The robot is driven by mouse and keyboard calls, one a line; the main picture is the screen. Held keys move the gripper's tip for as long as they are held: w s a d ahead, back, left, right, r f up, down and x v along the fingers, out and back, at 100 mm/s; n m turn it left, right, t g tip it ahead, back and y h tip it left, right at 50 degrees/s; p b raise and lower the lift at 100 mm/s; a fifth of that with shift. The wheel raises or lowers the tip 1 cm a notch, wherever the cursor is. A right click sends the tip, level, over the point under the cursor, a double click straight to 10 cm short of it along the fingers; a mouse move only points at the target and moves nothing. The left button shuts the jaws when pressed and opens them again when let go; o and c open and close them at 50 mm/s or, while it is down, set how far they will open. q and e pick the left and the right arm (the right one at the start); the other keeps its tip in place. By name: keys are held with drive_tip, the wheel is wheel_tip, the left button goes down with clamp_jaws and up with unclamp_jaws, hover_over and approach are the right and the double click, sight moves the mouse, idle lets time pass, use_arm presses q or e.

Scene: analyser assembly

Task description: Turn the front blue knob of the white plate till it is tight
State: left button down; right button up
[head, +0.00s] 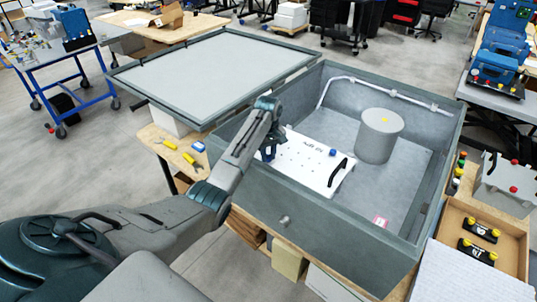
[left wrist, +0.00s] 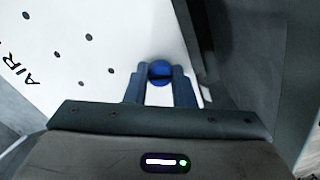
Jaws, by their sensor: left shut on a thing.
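The white plate (head: 305,165) lies inside the open grey box, with rows of dark holes, dark lettering and a black handle (head: 341,171). One blue knob (head: 333,152) shows free on the plate's right part. My left gripper (head: 268,155) reaches down over the box's near wall to the plate's left end. In the left wrist view, the left gripper (left wrist: 160,82) has its two blue fingers shut on another blue knob (left wrist: 160,70) at the plate's edge. In the head view the gripper hides this knob. My right gripper is in neither view.
The grey box (head: 330,225) has high walls around the plate. A grey cylinder (head: 380,136) and a white pipe (head: 385,90) are inside it. Its lid (head: 215,70) lies at the back left. Yellow-handled tools (head: 180,152) lie on the wooden table, left of the box.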

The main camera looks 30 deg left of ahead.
use_arm(q)
drive_tip(key=m, duration=0.5)
drive_tip(key=shift+w+r+m, duration=0.1)
drive_tip(key=shift+r+m, duration=0.05)
drive_tip(key=shift+m, duration=0.15)
drive_tip(key=m, duration=0.5)
drive_tip(key=shift+a, duration=0.1)
drive_tip(key=m, duration=0.5)
drive_tip(key=shift+r+m, duration=0.1)
drive_tip(key=shift+m, duration=0.3)
drive_tip(key=m, duration=0.5)
drive_tip(key=shift+w+m, duration=0.1)
drive_tip(key=shift+m, duration=0.2)
drive_tip(key=m, duration=1)
drive_tip(key=shift+m, duration=0.4)
drive_tip(key=m, duration=1)
